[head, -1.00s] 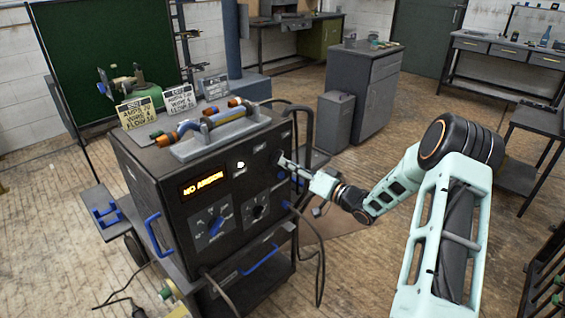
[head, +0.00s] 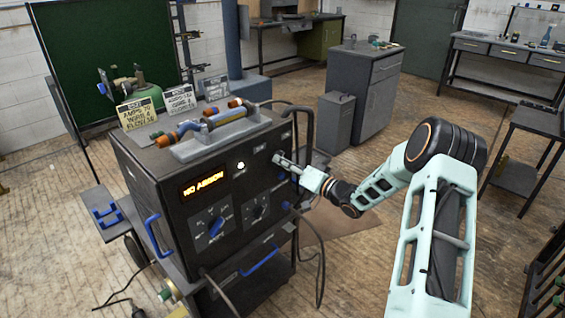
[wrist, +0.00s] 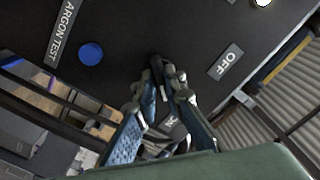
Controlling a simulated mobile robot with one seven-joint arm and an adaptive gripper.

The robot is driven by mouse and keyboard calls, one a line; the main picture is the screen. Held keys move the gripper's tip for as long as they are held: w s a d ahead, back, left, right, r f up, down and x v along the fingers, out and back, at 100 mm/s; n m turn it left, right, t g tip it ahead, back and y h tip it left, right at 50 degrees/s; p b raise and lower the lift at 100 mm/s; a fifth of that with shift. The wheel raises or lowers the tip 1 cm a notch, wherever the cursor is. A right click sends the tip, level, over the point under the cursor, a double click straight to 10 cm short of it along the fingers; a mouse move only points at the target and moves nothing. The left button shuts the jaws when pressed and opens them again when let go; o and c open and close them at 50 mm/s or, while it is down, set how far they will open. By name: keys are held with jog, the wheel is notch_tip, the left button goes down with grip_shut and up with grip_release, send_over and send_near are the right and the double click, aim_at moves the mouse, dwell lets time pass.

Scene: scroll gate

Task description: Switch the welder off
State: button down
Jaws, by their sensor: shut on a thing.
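The welder (head: 170,225) is a dark box on a cart, with an amber display (head: 202,184) reading like "NO ARGON" and a lit white lamp (head: 241,165). My gripper (head: 277,158) is at the upper right of its front panel. In the wrist view my gripper (wrist: 164,80) is shut on a small dark switch lever (wrist: 156,60), mostly hidden by the fingers. An OFF label (wrist: 225,62) lies to the upper right of the fingertips. An ON label (wrist: 172,124) shows behind and between the fingers.
A blue button (wrist: 90,53) sits beside an "ARGON TEST" label (wrist: 68,30). Dials (head: 215,225), blue handles (head: 152,235) and hanging cables (head: 321,265) are on the welder's front. A grey cabinet (head: 362,95) stands behind.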

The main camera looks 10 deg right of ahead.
jog(key=shift+f+n+b, duration=0.1)
jog(key=shift+n+b, duration=0.2)
jog(key=shift+b, duration=0.1)
jog(key=shift+n+b, duration=7.45)
jog(key=shift+n, duration=0.25)
jog(key=c, duration=2)
grip_release()
